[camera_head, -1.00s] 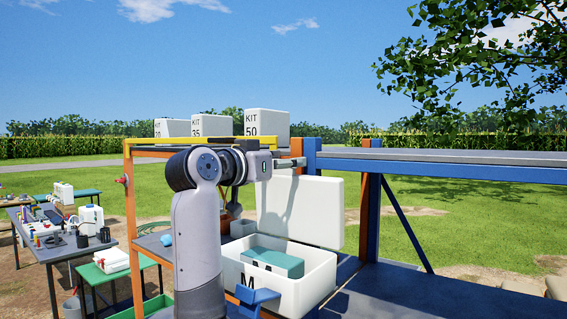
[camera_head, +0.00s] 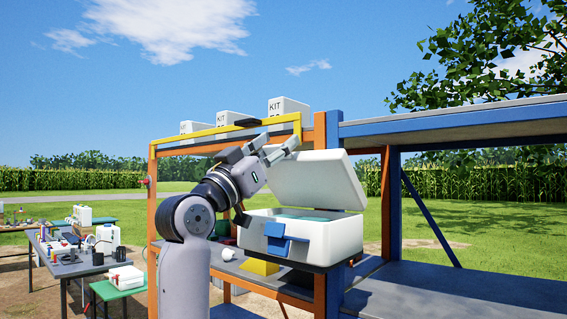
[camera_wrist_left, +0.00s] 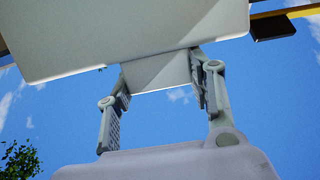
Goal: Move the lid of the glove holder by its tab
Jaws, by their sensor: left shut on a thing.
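The glove holder (camera_head: 333,238) is a white box with a blue latch piece (camera_head: 285,240) on its front and teal contents just showing at its opening. Its white lid (camera_head: 318,181) stands tilted above the box, partly open and sloping up toward my arm. My left gripper (camera_head: 276,150) is at the lid's raised upper edge. In the left wrist view, the gripper (camera_wrist_left: 163,88) is shut on the lid's pale tab (camera_wrist_left: 158,73), one finger on each side. The lid (camera_wrist_left: 115,35) fills the top of that view. My right gripper is not in view.
A yellow beam (camera_head: 215,133) and an orange post (camera_head: 152,210) frame the shelf near my arm. White kit boxes (camera_head: 288,106) stand behind. A blue-framed rack (camera_head: 394,200) with a dark lower shelf (camera_head: 450,290) is at right. A cluttered table (camera_head: 70,268) is at left.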

